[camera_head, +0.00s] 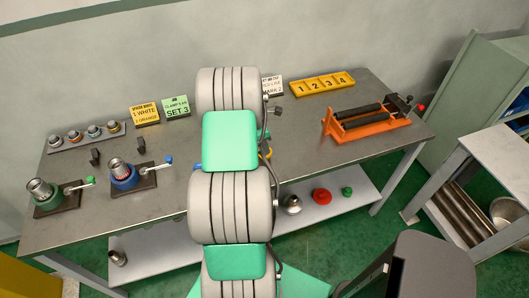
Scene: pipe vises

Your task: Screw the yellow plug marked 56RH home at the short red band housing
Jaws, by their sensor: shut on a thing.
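My arm fills the middle of the picture and hides its own end, so my gripper and anything in it are out of sight. A small yellow part (267,153) shows just right of my arm; I cannot tell if it is the yellow plug, and no 56RH mark can be read. A vise with a blue collar (123,182) on the left of the table holds a grey housing (116,164), with a little red at its collar. A vise with a green collar (46,201) stands to its left, holding a grey housing (39,187). Which one is the short red band housing is unclear.
A rack (87,138) of several fittings lies at the back left, beside yellow (145,114) and green (176,107) signs. A numbered yellow tray (321,84) and an orange frame with black rollers (372,131) are at the right. The lower shelf (155,262) holds loose parts.

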